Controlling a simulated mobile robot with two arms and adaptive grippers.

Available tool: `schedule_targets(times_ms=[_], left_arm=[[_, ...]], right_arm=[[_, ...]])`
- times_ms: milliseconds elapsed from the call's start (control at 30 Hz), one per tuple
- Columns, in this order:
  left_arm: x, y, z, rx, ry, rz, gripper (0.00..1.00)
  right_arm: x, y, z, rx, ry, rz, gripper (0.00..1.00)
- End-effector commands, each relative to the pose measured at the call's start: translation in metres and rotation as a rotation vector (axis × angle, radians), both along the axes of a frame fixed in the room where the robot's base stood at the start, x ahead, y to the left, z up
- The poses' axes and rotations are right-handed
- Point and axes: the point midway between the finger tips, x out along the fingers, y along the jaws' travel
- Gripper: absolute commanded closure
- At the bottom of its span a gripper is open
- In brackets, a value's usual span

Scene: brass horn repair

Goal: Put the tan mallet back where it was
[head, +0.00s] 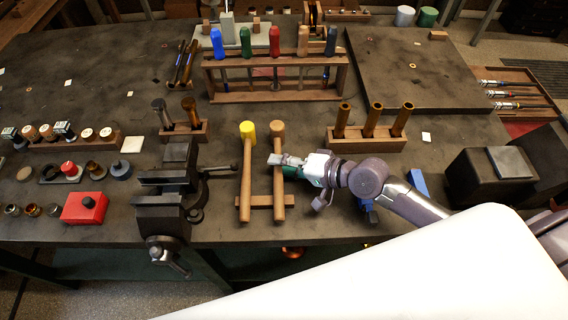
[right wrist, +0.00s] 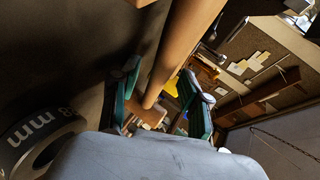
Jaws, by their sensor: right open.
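The tan mallet (head: 278,188) is next to the yellow-headed mallet (head: 247,180), its head toward the back of the bench. Both handles cross a low wooden rack (head: 258,201) near the front; I cannot tell how they rest in it. My right gripper (head: 276,160) is at the tan mallet's handle, just below its head, coming from the right. In the right wrist view, the open fingers (right wrist: 160,88) stand on either side of a tan wooden handle (right wrist: 181,45). Whether they touch it is unclear. My left gripper is not in view.
A black vise (head: 172,190) stands left of the mallets. A wooden rack of colored-handled tools (head: 280,96) is behind them. A block with several brass-topped rods (head: 366,140) is at the right rear. A blue piece (head: 418,183) lies near my right forearm.

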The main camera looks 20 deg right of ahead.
Motion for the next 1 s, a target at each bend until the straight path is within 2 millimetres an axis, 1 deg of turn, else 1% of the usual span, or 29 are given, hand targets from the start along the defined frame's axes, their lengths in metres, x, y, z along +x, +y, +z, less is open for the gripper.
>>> schedule_targets(times_ms=[100, 200, 267, 500, 600, 700, 833, 1000], left_arm=[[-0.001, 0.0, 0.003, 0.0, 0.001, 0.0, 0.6], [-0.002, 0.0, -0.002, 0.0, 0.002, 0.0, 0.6], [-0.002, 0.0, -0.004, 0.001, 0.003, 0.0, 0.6], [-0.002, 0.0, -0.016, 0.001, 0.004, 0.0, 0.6], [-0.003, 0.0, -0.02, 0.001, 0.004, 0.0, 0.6], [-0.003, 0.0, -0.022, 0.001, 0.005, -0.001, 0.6], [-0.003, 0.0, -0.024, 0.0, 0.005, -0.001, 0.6], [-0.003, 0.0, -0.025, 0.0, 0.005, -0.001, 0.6]], right_arm=[[0.0, -0.001, 0.004, -0.001, -0.001, 0.0, 0.53], [-0.007, -0.009, 0.005, -0.004, 0.0, -0.001, 0.53], [-0.014, -0.015, 0.008, -0.006, 0.001, 0.0, 0.53], [-0.048, -0.051, 0.027, -0.008, 0.005, 0.002, 0.53], [-0.06, -0.061, 0.035, -0.006, 0.005, 0.006, 0.53], [-0.067, -0.07, 0.04, -0.004, 0.005, 0.001, 0.53], [-0.072, -0.076, 0.045, -0.004, 0.002, 0.001, 0.53], [-0.076, -0.079, 0.049, 0.001, 0.002, 0.001, 0.53]])
